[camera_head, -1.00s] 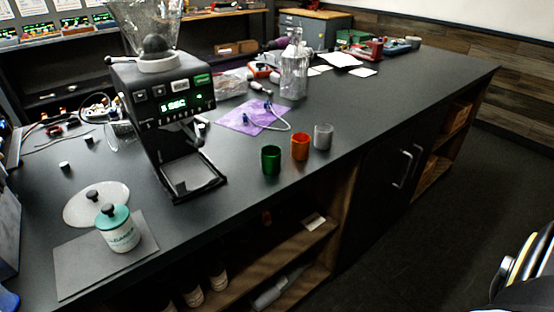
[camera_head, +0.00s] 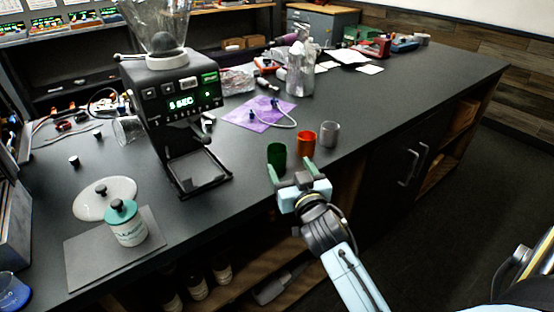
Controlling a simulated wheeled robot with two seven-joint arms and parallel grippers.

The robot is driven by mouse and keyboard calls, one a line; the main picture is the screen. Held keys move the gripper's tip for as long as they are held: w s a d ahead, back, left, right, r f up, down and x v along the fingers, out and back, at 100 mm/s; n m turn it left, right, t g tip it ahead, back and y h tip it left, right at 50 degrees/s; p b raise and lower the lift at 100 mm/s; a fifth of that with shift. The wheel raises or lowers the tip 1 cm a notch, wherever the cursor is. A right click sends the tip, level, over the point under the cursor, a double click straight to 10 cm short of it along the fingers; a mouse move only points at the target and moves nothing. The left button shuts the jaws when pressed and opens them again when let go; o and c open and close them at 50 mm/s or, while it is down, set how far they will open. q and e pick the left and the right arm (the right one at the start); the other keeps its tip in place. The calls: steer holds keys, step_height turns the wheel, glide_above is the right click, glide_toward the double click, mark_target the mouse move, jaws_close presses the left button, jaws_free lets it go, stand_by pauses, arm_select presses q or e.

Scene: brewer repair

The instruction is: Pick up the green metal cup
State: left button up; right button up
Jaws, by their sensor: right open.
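The green metal cup (camera_head: 277,155) stands upright near the front edge of the dark counter, to the right of the coffee machine. An orange cup (camera_head: 305,144) and a grey metal cup (camera_head: 330,134) stand in a row to its right. My right gripper (camera_head: 292,172) is open and empty, just in front of the green and orange cups. Its left finger overlaps the lower part of the green cup in the picture; I cannot tell whether they touch. My left gripper is not in view.
The black coffee machine (camera_head: 172,110) with its drip tray stands left of the cups. A purple cloth (camera_head: 258,113) with a white tube lies behind them. A white jar with a teal lid (camera_head: 125,224) sits on a grey mat (camera_head: 84,262) at the front left. Counter space right of the cups is clear.

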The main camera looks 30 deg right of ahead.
mark_target(280, 156)
steer(key=x, duration=0.8)
steer(key=shift+w+a+f+b, duration=0.2)
steer(key=shift+w+a+b, duration=0.1)
steer(key=shift+b, duration=0.1)
steer(key=shift+w+d, duration=0.15)
steer(key=shift+w, duration=0.15)
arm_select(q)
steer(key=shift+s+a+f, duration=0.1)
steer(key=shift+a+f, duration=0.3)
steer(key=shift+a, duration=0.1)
arm_select(e)
steer(key=c, duration=1.1)
